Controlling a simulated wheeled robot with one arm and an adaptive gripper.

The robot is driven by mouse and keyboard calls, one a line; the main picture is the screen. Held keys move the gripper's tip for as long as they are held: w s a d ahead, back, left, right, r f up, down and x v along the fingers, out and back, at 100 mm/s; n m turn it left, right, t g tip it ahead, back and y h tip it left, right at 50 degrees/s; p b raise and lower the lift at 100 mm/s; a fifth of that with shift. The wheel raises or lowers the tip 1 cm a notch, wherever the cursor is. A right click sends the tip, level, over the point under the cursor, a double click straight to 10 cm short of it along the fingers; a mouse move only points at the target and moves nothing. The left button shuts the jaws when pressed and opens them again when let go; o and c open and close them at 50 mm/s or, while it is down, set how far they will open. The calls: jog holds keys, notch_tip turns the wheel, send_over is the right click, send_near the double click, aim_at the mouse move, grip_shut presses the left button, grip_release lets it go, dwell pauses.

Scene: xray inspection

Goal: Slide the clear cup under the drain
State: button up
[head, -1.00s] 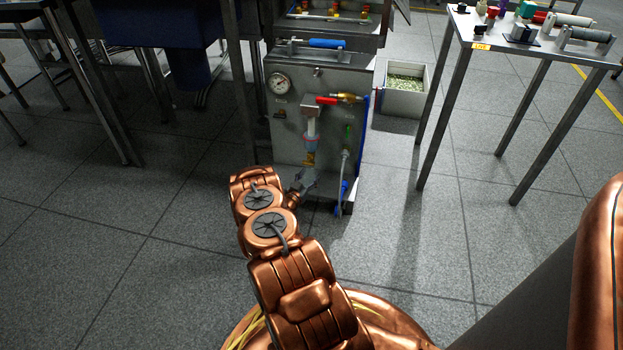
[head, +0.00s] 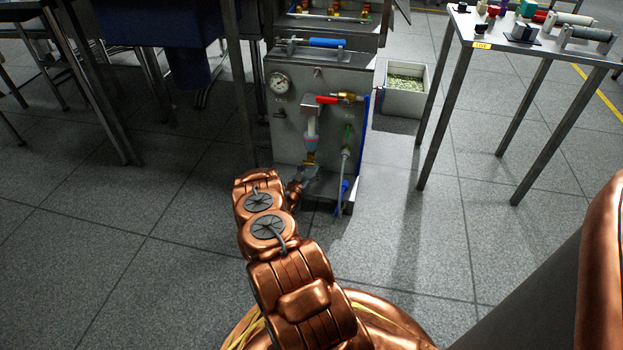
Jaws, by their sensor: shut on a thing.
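A grey panel unit (head: 292,117) stands on the floor ahead. On its front hangs a filter with a pale bowl (head: 311,140), and a brass drain fitting (head: 309,159) sits below it. My gripper (head: 310,177) is low in front of the panel, just under the brass drain, partly hidden by my copper wrist. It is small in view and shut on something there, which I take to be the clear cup. The cup's outline cannot be made out against the grey gripper and panel base.
A red-handled valve (head: 327,100), a gauge (head: 279,83) and a pale hose (head: 343,172) are on the panel close to my gripper. A white bin (head: 404,101) stands behind right. A table (head: 470,30) with parts stands at right. The floor (head: 120,250) at left is clear.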

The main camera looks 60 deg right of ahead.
jog(key=shift+d, duration=0.15)
jog(key=o, duration=1)
jog(key=shift+c, duration=0.2)
jog(key=s+a+p, duration=0.1)
jog(key=a, duration=1.1)
dwell(1.5)
dwell(0.5)
